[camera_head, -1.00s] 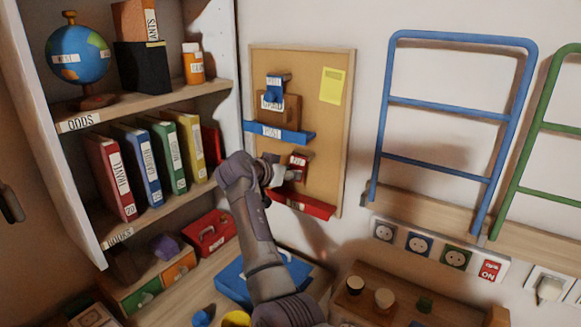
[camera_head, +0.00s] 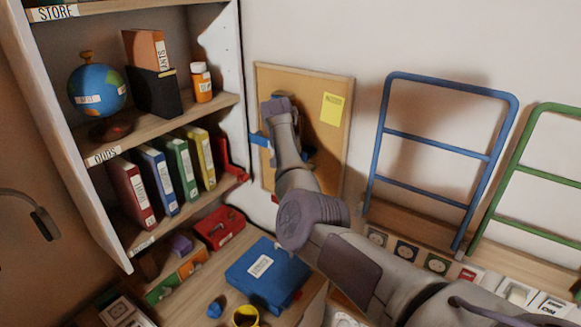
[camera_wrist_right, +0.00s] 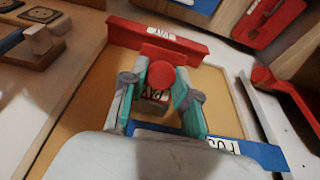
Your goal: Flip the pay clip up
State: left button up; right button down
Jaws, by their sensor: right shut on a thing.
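The red pay clip (camera_wrist_right: 160,72) is on the cork board, with a round red end and a label reading PAY. My right gripper (camera_wrist_right: 159,84) is shut on it, one finger on each side, in the right wrist view. A red ledge (camera_wrist_right: 158,38), also labelled PAY, runs across just beyond the clip. In the head view my right forearm and wrist cover the clip and fingertips, so the clip's tilt is not clear there. The cork board (camera_head: 327,150) hangs on the wall. My left gripper is not in view.
A blue ledge (camera_head: 261,140) sits on the board, partly behind my arm. A yellow note (camera_head: 333,108) is at upper right. The bookshelf (camera_head: 243,60) stands close on the left, a blue rack (camera_head: 450,147) on the right. A blue case (camera_head: 268,272) lies below.

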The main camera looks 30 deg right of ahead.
jog(key=shift+d+r+y+p, duration=0.15)
jog(key=shift+r+y+p, duration=0.25)
jog(key=shift+y, duration=0.1)
jog(key=shift+w, duration=0.1)
dwell(0.3)
jog(key=c, duration=0.9)
grip_release()
jog(key=shift+f, duration=0.1)
jog(key=v, duration=1.2)
jog(key=shift+w+d, duration=0.25)
jog(key=shift+g, duration=0.3)
